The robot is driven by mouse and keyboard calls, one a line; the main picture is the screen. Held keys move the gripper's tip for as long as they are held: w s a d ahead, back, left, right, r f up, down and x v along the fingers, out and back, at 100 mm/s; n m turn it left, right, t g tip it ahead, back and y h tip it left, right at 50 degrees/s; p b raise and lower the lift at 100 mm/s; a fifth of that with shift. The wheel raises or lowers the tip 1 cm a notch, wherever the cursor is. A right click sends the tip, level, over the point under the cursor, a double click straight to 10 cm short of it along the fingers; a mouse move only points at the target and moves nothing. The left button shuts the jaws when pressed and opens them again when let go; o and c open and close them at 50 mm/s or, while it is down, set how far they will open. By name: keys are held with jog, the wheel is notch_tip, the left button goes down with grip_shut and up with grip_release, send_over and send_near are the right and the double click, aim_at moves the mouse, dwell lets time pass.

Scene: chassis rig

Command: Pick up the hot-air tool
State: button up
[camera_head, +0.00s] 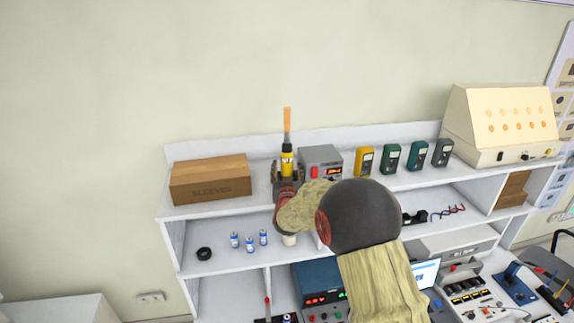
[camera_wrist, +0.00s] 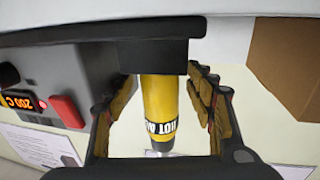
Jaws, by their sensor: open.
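The hot-air tool (camera_head: 287,163) stands upright on the top shelf in the head view. It has a yellow and black body, and an orange-tan part points up from it. My gripper (camera_head: 287,180) is at its lower part, with my arm reaching up from below right. In the wrist view the tool's yellow body (camera_wrist: 158,108) with its "HOT" lettering lies between the two fingers of my open gripper (camera_wrist: 165,112). A black block covers one end of the tool there. My gripper hides the tool's base in the head view.
A grey station (camera_head: 321,160) with a red display stands close right of the tool, also seen in the wrist view (camera_wrist: 48,85). A brown carton (camera_head: 210,181) stands to the left. Several handheld meters (camera_head: 390,157) stand further right. The wall is behind; space above is clear.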

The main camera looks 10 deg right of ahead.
jog(key=shift+c, duration=1.2)
jog(key=shift+w, duration=0.1)
jog(key=c, duration=1.1)
grip_shut()
jog(key=shift+r, duration=0.1)
